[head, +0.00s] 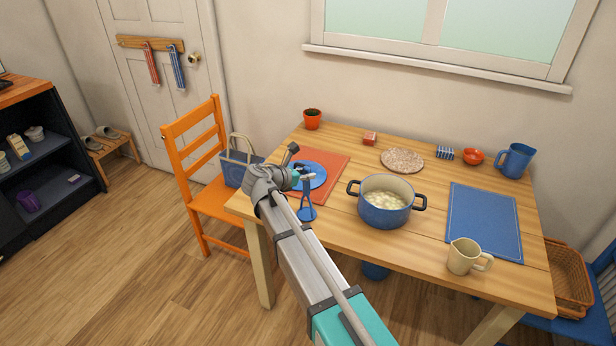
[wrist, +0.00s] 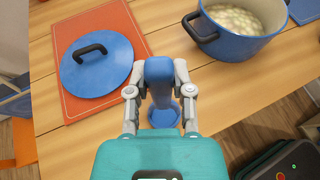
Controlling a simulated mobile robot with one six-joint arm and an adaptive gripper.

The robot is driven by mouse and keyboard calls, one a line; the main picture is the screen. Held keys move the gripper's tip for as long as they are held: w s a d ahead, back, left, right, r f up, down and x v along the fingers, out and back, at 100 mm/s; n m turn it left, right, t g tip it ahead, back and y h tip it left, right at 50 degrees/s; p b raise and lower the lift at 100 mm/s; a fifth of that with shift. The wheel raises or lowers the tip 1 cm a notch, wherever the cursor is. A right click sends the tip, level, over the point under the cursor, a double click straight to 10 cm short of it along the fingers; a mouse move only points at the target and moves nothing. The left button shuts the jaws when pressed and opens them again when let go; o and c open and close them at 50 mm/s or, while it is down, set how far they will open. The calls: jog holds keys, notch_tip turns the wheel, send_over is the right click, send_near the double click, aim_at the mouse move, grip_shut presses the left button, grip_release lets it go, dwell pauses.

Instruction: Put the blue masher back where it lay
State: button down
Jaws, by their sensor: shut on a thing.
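The blue masher (head: 306,207) hangs from my gripper (head: 298,178) at the left front of the wooden table (head: 425,240), its round head downwards. In the wrist view, my gripper (wrist: 160,72) is shut on the upper part of the blue masher (wrist: 159,92), one finger on each side. The masher is left of the blue pot (head: 385,213), which holds pale pieces, and in front of the red board (head: 333,162). I cannot tell whether its head touches the table.
A blue lid (wrist: 97,68) with a dark handle lies on the red board, close by my gripper. A blue mat (head: 485,222) and a cream jug (head: 465,257) are at the right.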

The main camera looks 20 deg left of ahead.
jog(key=shift+f, duration=0.1)
jog(key=c, duration=0.5)
grip_release()
jog(key=shift+s+r, duration=0.1)
jog(key=shift+r, duration=0.15)
jog(key=shift+s+a+r, duration=0.15)
jog(key=shift+s, duration=0.15)
jog(key=p+v, duration=0.4)
jog(key=v, duration=0.7)
jog(key=shift+p, duration=0.3)
